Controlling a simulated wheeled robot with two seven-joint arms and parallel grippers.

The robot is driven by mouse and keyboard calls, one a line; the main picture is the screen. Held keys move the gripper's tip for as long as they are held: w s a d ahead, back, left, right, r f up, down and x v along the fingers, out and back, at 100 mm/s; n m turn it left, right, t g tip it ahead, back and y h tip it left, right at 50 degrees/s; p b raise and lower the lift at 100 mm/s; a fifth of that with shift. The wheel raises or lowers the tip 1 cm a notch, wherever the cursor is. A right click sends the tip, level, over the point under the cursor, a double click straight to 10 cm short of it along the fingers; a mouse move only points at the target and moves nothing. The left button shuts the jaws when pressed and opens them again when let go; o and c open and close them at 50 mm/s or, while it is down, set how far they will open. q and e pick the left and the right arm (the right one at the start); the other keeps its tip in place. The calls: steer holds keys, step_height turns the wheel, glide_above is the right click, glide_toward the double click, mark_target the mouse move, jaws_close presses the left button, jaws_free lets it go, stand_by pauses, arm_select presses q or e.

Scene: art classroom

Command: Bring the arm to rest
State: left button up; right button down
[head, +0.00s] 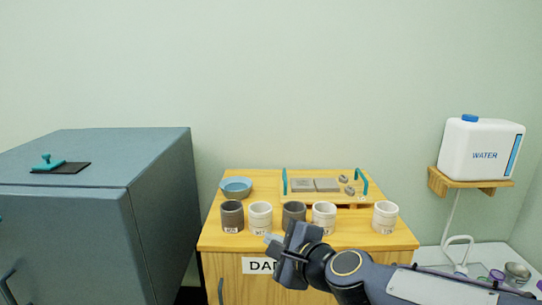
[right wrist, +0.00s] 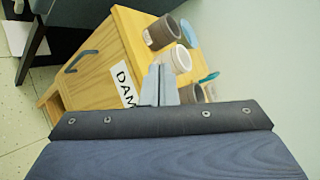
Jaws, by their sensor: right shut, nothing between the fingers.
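My right arm comes in from the lower right of the head view. Its gripper (head: 270,240) is in front of the row of cups, near the front edge of the wooden cabinet. In the right wrist view the fingers (right wrist: 159,85) are together with nothing between them. Whether they touch a cup cannot be told. My left gripper is in neither view.
The wooden cabinet (head: 230,268) carries dark and white cups, a blue bowl (head: 236,187) and a handled board (head: 352,198). A blue-grey cabinet (head: 85,230) stands left. A water container (head: 482,148) sits on a wall shelf above a sink area at right.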

steer(key=s+d+f+n+g+h, duration=0.1)
steer(key=s+d+f+n, duration=0.3)
steer(key=s, duration=0.4)
steer(key=s+d+f+n+g+h, duration=0.1)
steer(key=s+d+f+n+g, duration=0.2)
steer(key=s+d+n, duration=0.3)
steer(key=s+d+f+n+g+h+p, duration=0.1)
steer(key=s+d+f+n+g+h, duration=0.1)
steer(key=s+d+f+n, duration=0.4)
steer(key=s+d, duration=0.4)
steer(key=s, duration=0.1)
steer(key=shift+s, duration=0.3)
